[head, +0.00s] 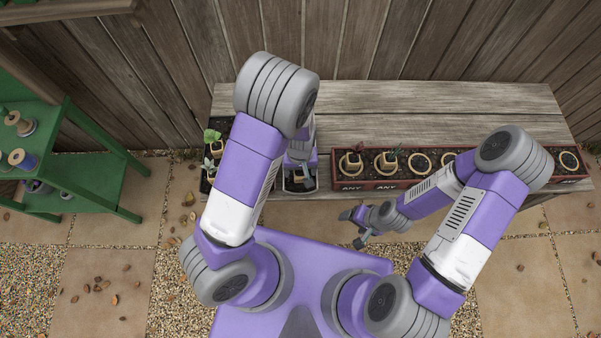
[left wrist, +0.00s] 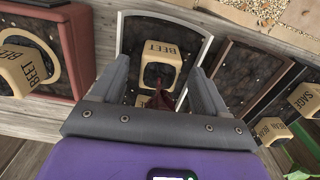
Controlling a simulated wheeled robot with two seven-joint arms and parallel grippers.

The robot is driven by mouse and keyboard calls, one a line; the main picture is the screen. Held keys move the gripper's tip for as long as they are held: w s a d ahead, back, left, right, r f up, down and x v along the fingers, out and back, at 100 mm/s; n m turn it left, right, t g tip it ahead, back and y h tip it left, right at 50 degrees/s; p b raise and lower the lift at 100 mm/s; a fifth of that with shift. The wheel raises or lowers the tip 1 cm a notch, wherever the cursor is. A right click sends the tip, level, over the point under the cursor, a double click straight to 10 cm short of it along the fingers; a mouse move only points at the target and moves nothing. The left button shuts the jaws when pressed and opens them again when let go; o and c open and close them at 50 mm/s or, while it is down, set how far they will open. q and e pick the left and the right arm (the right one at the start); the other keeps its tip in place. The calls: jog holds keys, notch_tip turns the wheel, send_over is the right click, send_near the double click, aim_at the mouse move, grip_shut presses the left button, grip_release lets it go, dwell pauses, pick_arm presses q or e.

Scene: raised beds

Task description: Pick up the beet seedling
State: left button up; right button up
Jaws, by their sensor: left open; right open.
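The beet seedling (left wrist: 160,101) has dark red leaves and stands in a tan pot labelled BEET (left wrist: 160,52), in the left wrist view. The pot sits on dark soil in a white-rimmed tray (left wrist: 207,42). My left gripper (left wrist: 158,76) is open, its two fingers on either side of the pot and leaves; whether they touch it I cannot tell. In the head view my left gripper (head: 300,178) is over the white-rimmed tray, and the arm hides most of the seedling. My right gripper (head: 358,226) is open and empty in front of the bench.
A long red planter (head: 414,181) with several pots, some with dark seedlings, stands right of the white-rimmed tray on the wooden bench (head: 390,127). A green shelf (head: 95,185) stands left.

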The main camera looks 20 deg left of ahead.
pick_arm(q)
jog(key=shift+f, duration=0.9)
jog(key=c, duration=1.1)
jog(key=shift+o, duration=0.2)
jog(key=shift+r, duration=0.1)
